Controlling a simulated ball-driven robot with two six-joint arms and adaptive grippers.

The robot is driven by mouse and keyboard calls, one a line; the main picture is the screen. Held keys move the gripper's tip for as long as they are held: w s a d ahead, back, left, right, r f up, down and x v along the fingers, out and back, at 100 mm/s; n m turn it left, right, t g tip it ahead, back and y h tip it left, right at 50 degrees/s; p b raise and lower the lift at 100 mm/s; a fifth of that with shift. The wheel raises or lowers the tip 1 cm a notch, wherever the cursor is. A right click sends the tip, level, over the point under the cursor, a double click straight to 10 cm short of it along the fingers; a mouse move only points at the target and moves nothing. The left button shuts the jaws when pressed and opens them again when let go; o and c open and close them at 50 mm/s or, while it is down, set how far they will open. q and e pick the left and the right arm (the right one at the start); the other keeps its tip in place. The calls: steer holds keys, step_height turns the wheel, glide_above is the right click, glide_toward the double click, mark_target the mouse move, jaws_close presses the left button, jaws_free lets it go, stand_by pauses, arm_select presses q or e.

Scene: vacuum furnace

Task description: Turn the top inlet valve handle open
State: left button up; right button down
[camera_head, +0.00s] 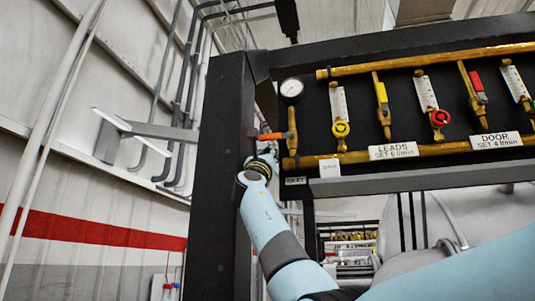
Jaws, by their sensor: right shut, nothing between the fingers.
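An orange valve handle (271,136) lies about level at the left end of the panel. It points left from a short upright brass pipe (292,130), which joins the lower brass pipe. I take it for the inlet valve handle; the small label below it is too small to read surely. My right gripper (268,148) is just below the handle, by the black frame post. Its fingers are shut with nothing between them. They look very close to the handle, but I cannot tell whether they touch it. My left gripper is not in view.
A round gauge (291,88) sits above the handle. To the right are flow meters with a yellow knob (341,129) and a red knob (439,118), and a yellow lever (381,92). A thick black post (217,180) stands left of my right arm.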

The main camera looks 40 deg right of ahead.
steer(key=shift+w+a+r+p, duration=0.15)
steer(key=shift+a+r+p, duration=0.05)
steer(key=shift+r+p, duration=0.25)
steer(key=v, duration=1.2)
steer(key=shift+w, duration=0.15)
